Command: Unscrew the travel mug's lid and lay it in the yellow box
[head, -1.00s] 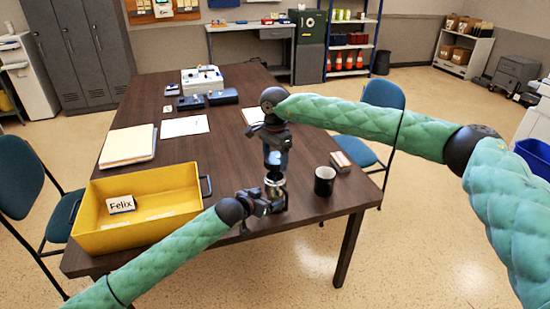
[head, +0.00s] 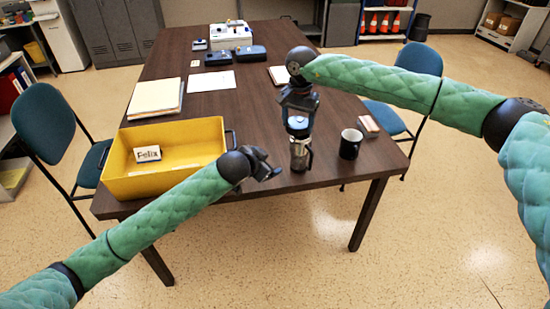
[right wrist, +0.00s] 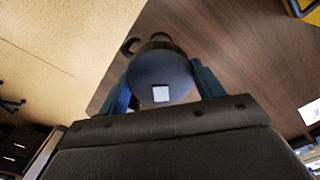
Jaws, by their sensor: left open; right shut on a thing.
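The silver travel mug (head: 299,155) stands upright near the table's front edge, its handle to the right. Its blue-grey lid (head: 297,124) is directly above the body; I cannot tell whether they touch. My right gripper (head: 298,104) comes from above and is shut on the lid. In the right wrist view the round lid (right wrist: 160,70) sits between the two fingers. My left gripper (head: 268,167) is open and empty, just left of the mug and apart from it. The yellow box (head: 122,185) stands left of it, with a card reading "Felix" (head: 147,154) inside.
A black mug (head: 350,145) stands close to the right of the travel mug, with a small box (head: 368,126) beyond it. A paper stack (head: 156,96), a sheet (head: 211,81) and dark cases (head: 235,54) lie farther back. The table's middle is clear.

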